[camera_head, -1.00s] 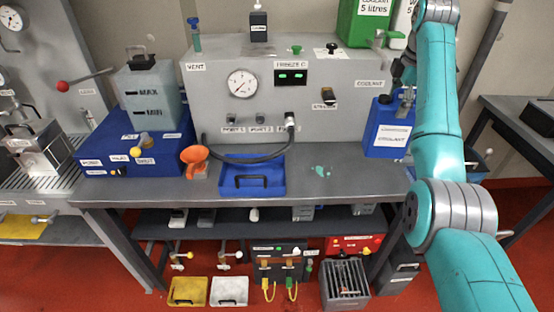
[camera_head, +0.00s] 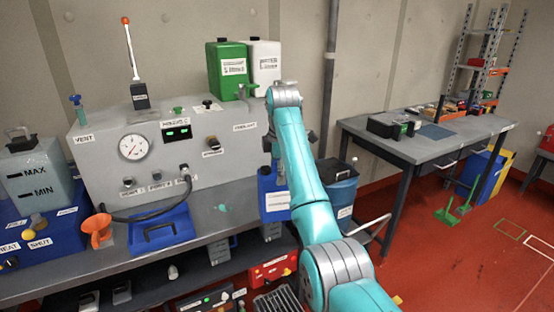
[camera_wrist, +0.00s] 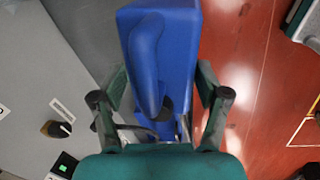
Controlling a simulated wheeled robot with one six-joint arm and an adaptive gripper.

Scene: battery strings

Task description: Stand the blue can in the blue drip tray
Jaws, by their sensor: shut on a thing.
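The blue can (camera_head: 268,184), with a white label, is at the right end of the grey bench in the head view. In the wrist view the can (camera_wrist: 178,45) and its moulded handle fill the middle. My gripper (camera_wrist: 158,108) is shut on the can, with one finger on each side; exactly where the fingers touch is hard to see. In the head view my arm partly covers the grip. I cannot tell whether the can's base touches the bench.
An orange funnel (camera_head: 97,230) stands left of the tray. A grey gauge unit (camera_head: 100,127) with a black hose is behind it. A dark bin (camera_head: 338,190) and another table (camera_head: 420,147) are to the right.

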